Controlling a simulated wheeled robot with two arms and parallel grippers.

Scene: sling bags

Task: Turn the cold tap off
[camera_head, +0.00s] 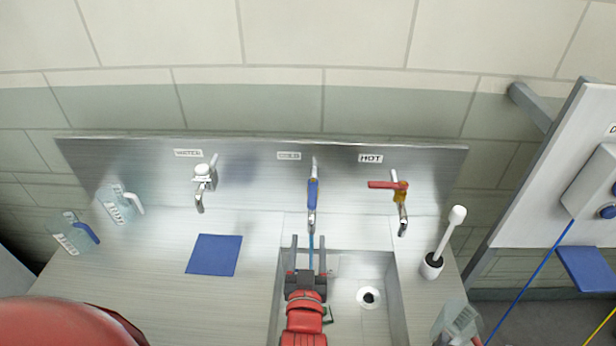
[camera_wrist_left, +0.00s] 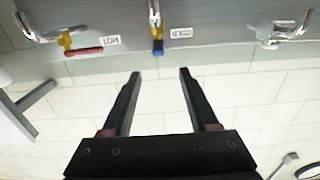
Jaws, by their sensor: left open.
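The cold tap (camera_head: 312,195) is on the steel back panel under the label COLD, with its blue lever lying in line with the spout. A thin blue stream (camera_head: 311,243) shows below its spout. My left gripper (camera_head: 308,240) is open and empty in front of and below the tap, its two fingers apart on either side of the stream in the head view. In the left wrist view, which is upside down, the cold tap's blue lever end (camera_wrist_left: 158,47) lies beyond the gap between the open fingers (camera_wrist_left: 160,72), not touching them. My right gripper is not in view.
The hot tap (camera_head: 402,205) with a red lever is to the right, and the water tap (camera_head: 203,185) to the left.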

